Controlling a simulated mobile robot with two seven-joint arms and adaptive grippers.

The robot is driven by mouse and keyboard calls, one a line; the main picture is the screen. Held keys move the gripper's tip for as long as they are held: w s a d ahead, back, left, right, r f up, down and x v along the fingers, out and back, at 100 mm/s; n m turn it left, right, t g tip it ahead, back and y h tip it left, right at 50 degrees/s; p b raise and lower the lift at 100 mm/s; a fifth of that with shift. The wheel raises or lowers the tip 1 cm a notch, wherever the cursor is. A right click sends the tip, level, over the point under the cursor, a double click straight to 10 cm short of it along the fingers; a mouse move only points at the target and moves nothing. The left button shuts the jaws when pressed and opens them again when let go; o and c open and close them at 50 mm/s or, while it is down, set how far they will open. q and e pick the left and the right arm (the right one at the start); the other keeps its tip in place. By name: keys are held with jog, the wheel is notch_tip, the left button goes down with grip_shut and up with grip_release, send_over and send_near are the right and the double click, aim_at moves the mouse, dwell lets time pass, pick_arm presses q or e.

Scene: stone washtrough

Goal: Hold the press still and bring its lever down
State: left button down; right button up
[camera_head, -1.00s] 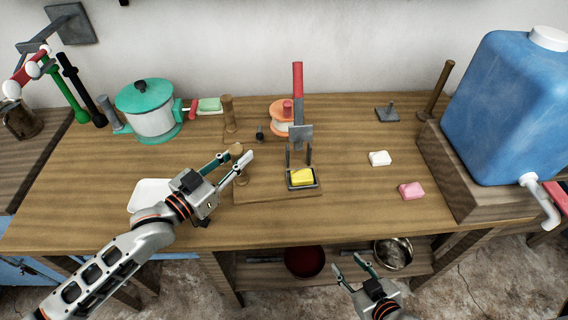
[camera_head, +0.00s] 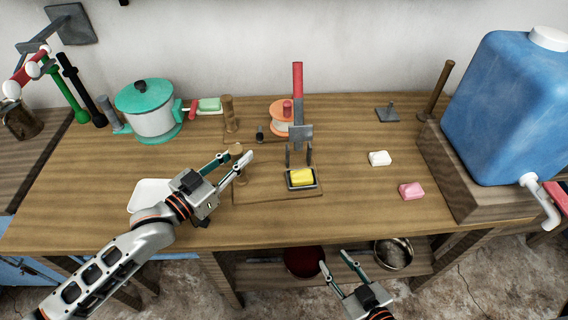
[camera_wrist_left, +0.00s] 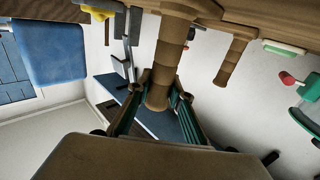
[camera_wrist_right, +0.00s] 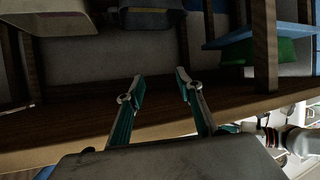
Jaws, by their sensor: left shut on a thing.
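The press stands on a wooden board (camera_head: 270,192) mid-table. Its lever (camera_head: 297,90), with a red grip, points up. Under its grey plate (camera_head: 300,133), a yellow soap (camera_head: 301,176) sits in a dark metal frame (camera_head: 302,188). My left gripper (camera_head: 239,160) is shut on a turned wooden post (camera_head: 236,149) at the board's left side; the left wrist view shows the post (camera_wrist_left: 160,95) between its fingers. My right gripper (camera_head: 334,263) is open and empty, at the table's front edge, apart from the press. The right wrist view shows its spread fingers (camera_wrist_right: 160,88).
A second post (camera_head: 229,113) and an orange-white round thing (camera_head: 282,116) stand behind. A white soap (camera_head: 380,158) and a pink soap (camera_head: 411,191) lie to the right. A blue water tank (camera_head: 512,110) fills the right end, a green-lidded pot (camera_head: 148,105) stands left. Front right tabletop is clear.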

jog(key=w+a+r+n+t+y, duration=0.1)
jog(key=a+r+n+y, duration=0.2)
jog(key=a+r+y, duration=0.45)
jog(key=a+r+n+t+y, duration=0.2)
jog(key=a+r+n, duration=0.15)
jog(key=r, duration=0.75)
jog(key=w+a+r+n+t+y, duration=0.1)
jog(key=a+r+n+y, duration=0.2)
jog(key=a+r+y, duration=0.35)
jog(key=s+a+r+n+g+y, duration=0.2)
jog(key=a+r+n+g+y, duration=0.35)
jog(key=r+n+g, duration=0.6)
jog(key=n+h, duration=1.3)
jog(key=h, duration=1.1)
send_near(300, 68)
jog(key=shift+g, duration=0.45)
jog(key=x, duration=1.1)
jog(key=shift+w+a+f, duration=0.1)
jog(key=shift+w+f, duration=0.05)
jog(key=shift+w, duration=0.35)
